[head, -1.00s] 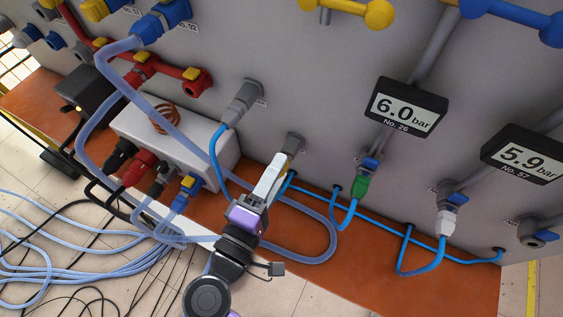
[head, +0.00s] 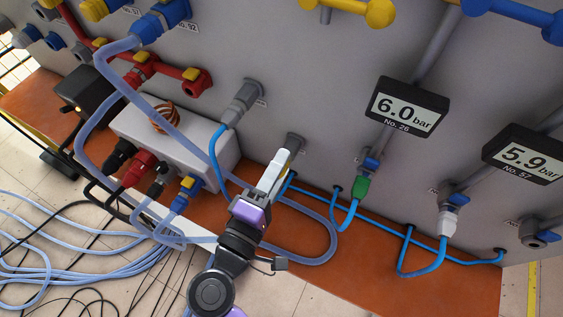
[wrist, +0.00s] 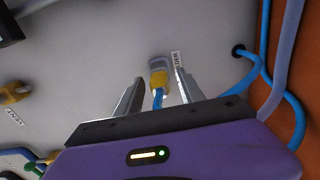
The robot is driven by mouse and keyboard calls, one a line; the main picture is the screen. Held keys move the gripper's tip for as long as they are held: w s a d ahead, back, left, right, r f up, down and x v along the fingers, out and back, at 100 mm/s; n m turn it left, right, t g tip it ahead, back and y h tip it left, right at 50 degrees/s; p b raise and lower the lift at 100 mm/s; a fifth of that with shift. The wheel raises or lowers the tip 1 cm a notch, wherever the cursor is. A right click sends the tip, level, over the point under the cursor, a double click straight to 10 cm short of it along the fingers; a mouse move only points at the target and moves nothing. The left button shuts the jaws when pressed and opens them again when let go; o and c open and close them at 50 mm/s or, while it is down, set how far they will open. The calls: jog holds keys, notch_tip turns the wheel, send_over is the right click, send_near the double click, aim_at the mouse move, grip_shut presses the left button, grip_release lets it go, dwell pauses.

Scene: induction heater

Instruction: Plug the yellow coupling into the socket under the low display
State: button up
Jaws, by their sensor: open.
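The yellow coupling (wrist: 159,84) sits at a grey wall socket (wrist: 158,64) in the wrist view, with a blue hose leading from it toward me. In the head view only a little of its yellow shows below that socket (head: 293,142). My gripper (wrist: 155,92) is open, with its fingers on either side of the coupling and apart from it in the wrist view. Of the displays, the 5.9 bar one (head: 525,154) is lower than the 6.0 bar one (head: 406,107). Below it are a socket with a white coupling (head: 447,223) and an empty-looking grey socket (head: 537,234).
A green coupling (head: 360,188) is on the socket below the 6.0 bar display. A white box (head: 205,148) with a coil (head: 165,119) and pale hoses stands left of my gripper. Blue hoses run along the orange-brown ledge (head: 330,262).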

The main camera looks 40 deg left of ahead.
dwell(0.6)
grip_shut()
dwell(1.2)
jog(key=shift+s, duration=0.2)
jog(key=v, duration=0.5)
jog(key=shift+s+d, duration=0.15)
jog(key=shift+s, duration=0.15)
dwell(0.9)
dwell(0.3)
